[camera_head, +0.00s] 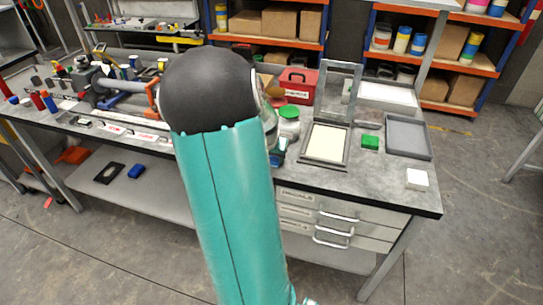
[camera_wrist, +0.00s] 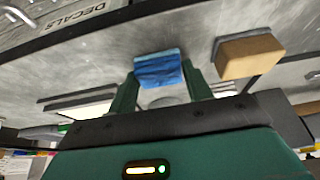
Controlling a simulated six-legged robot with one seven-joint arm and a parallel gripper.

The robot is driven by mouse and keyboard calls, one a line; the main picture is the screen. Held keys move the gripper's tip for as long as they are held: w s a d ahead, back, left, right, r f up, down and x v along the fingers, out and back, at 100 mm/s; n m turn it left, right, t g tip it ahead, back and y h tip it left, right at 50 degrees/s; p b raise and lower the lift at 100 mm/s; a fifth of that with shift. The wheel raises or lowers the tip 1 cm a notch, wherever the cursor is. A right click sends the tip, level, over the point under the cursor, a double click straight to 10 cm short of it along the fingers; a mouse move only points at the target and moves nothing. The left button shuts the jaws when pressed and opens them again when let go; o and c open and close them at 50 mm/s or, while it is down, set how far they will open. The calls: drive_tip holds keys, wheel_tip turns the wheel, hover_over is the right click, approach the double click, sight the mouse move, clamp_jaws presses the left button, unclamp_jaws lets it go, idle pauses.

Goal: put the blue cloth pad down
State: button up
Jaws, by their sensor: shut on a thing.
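The blue cloth pad (camera_wrist: 158,68) is between the two green fingers of my gripper (camera_wrist: 160,86) in the wrist view. The fingers are shut on its sides, and the pad sticks out past their tips. Behind it is a blurred grey surface; I cannot tell whether the pad touches it. In the head view my own arm covers most of the gripper, and a small blue patch shows at the arm's right edge, which may be the pad.
A red box (camera_head: 298,86) stands behind. A tan block (camera_wrist: 248,56) is near the pad.

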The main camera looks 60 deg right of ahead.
drive_tip(key=o, duration=1)
drive_tip(key=shift+f, duration=0.1)
drive_tip(key=shift+c, duration=0.2)
drive_tip(key=v, duration=1.2)
drive_tip(key=shift+r, duration=0.2)
drive_tip(key=shift+w+a, duration=0.1)
drive_tip(key=w+a+r+n+t+y, duration=0.1)
drive_tip(key=w+a+r+n, duration=0.15)
drive_tip(key=a, duration=0.45)
drive_tip(key=w+a+r+n+t, duration=0.1)
drive_tip(key=w+a+n, duration=0.1)
drive_tip(key=w+a, duration=0.35)
drive_tip(key=w+a+r+n+t+y, duration=0.1)
drive_tip(key=w+a+r+n, duration=0.15)
drive_tip(key=a, duration=0.55)
drive_tip(key=s+a+n+t+y, duration=0.1)
drive_tip(key=s+a+n, duration=0.2)
drive_tip(key=a, duration=0.8)
drive_tip(key=s+a+r+n+y, duration=0.1)
drive_tip(key=s+a+n, duration=0.2)
drive_tip(key=a, duration=0.9)
drive_tip(key=n, duration=0.3)
drive_tip(key=shift+a+r+t, duration=0.15)
drive_tip(key=shift+r+t, duration=0.1)
drive_tip(key=shift+t, duration=0.15)
